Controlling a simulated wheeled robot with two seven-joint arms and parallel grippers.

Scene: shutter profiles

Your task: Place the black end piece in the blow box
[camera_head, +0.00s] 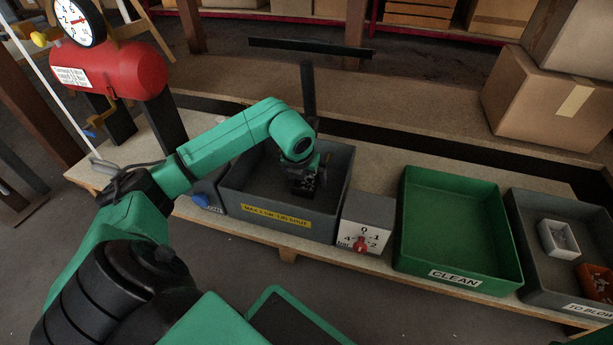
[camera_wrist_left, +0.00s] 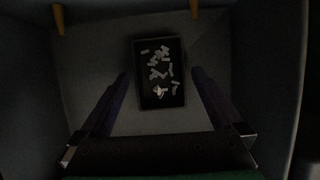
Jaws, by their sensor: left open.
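The blow box is the grey box (camera_head: 231,205) with a yellow label, left of centre in the head view. My left gripper (camera_head: 306,186) is inside it, pointing down. In the left wrist view the gripper (camera_wrist_left: 160,74) is open, one finger at each side. The black end piece (camera_wrist_left: 146,88), a dark rectangular block with several pale chips on it, shows beyond and between the fingertips, apparently on the box floor (camera_wrist_left: 100,50). Dark gaps show between it and both fingers. In the head view I cannot make the piece out behind the gripper. My right gripper is not in view.
A pressure control box (camera_head: 367,212) with a red knob stands right of the blow box. Then come a green CLEAN box (camera_head: 455,273) and a grey TO BLOW box (camera_head: 540,277) holding a white piece (camera_head: 558,238) and an orange piece (camera_head: 594,281). A red tank (camera_head: 110,70) stands left.

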